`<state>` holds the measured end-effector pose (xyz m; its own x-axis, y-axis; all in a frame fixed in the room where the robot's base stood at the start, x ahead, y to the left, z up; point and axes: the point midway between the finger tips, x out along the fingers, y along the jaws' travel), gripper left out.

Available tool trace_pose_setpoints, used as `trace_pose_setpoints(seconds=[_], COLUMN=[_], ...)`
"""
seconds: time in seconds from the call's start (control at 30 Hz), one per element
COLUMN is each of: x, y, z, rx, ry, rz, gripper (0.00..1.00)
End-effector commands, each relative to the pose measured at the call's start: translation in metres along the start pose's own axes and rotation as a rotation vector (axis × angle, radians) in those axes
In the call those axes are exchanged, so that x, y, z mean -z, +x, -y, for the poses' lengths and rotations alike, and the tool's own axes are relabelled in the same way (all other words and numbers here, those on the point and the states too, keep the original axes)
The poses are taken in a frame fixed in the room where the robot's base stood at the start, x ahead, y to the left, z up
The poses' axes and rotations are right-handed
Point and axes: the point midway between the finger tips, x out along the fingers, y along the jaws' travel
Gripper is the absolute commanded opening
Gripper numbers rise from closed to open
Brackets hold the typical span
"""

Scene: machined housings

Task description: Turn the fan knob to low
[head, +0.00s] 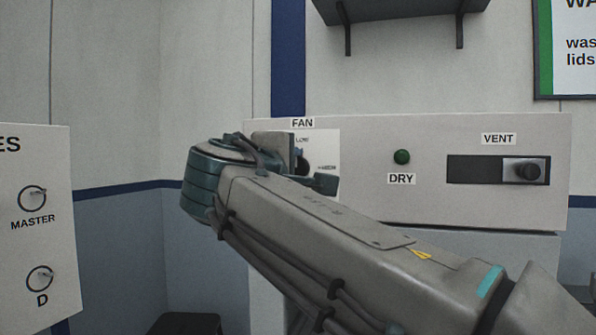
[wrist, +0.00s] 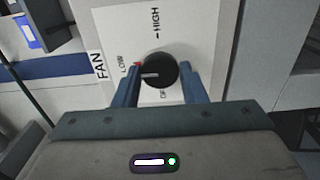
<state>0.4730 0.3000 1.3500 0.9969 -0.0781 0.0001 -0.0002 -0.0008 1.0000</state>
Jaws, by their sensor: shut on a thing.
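The fan knob (wrist: 160,66) is a round black dial on a white plate (wrist: 118,22) marked LOW, HIGH and a partly hidden third word. My gripper (wrist: 158,76) is shut on the knob, one blue finger on each side of it. The knob's white pointer line points left in the wrist view, just below the LOW mark with its small red spot. In the head view my wrist covers most of the plate (head: 325,150), and only a dark bit of the knob shows.
Right of the fan plate on the same panel are a green DRY button (head: 402,157) and a VENT slider (head: 526,171). A panel with MASTER (head: 32,198) and D (head: 40,278) switches stands at the left. A dark shelf (head: 400,8) hangs above.

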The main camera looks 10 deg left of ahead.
Motion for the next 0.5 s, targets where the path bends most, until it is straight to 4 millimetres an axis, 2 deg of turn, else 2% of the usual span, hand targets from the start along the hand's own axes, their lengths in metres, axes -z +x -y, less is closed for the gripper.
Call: trace_pose_setpoints(seconds=[0.13, 0.17, 0.23, 0.5], x=[0.0002, 0.0002, 0.0002, 0.0001], y=[0.0, 0.0, 0.0, -0.0003], z=[0.0006, 0.0006, 0.0006, 0.0003], rx=[0.001, 0.001, 0.001, 0.001], ry=[-0.001, -0.001, -0.001, -0.001], rz=[0.0, 0.0, 0.0, 0.0], gripper=[0.15, 0.41, 0.59, 0.59])
